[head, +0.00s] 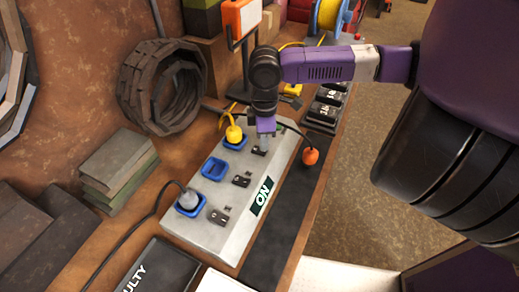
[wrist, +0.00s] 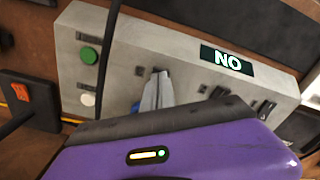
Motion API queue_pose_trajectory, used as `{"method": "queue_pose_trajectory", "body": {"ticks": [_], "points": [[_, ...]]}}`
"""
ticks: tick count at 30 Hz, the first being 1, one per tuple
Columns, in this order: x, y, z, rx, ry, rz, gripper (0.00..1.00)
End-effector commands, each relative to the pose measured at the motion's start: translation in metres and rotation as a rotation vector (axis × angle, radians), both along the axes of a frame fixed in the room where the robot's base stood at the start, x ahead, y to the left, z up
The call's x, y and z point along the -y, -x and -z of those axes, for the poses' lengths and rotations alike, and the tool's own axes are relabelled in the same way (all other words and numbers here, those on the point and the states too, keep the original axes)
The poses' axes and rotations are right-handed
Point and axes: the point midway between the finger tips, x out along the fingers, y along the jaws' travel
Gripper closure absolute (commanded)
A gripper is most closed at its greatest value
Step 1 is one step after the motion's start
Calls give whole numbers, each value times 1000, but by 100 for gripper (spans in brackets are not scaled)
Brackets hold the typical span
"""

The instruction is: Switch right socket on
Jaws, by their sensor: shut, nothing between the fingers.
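A grey power strip (head: 225,232) lies on the bench, with sockets along its left side and a rocker switch beside each. The right socket is at the far end, under a yellow plug (head: 234,133). Its switch (head: 259,151) is partly hidden by my gripper (head: 264,141). My gripper is shut and empty, pointing down at that switch; I cannot tell whether it touches. In the wrist view the grey fingertips (wrist: 157,92) stand over the strip (wrist: 140,45), covering most of the switch. The right switch's position is not clear. The middle switch (head: 241,180) and left switch (head: 217,216) are uncovered.
A grey plug (head: 188,200) sits in the left socket; the middle socket (head: 215,168) is empty. An orange knob-like end (head: 310,156) on a cable is right of the strip. An orange-framed stand (head: 241,18) and a coiled ring (head: 165,85) are behind. Green books (head: 119,170) lie left.

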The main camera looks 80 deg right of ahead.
Motion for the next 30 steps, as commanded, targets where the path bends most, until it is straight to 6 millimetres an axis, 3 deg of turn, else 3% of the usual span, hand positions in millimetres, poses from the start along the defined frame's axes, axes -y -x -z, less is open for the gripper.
{"method": "queue_pose_trajectory", "body": {"ticks": [30], "points": [[0, 0, 14, 0, 0, 0, 100]]}}
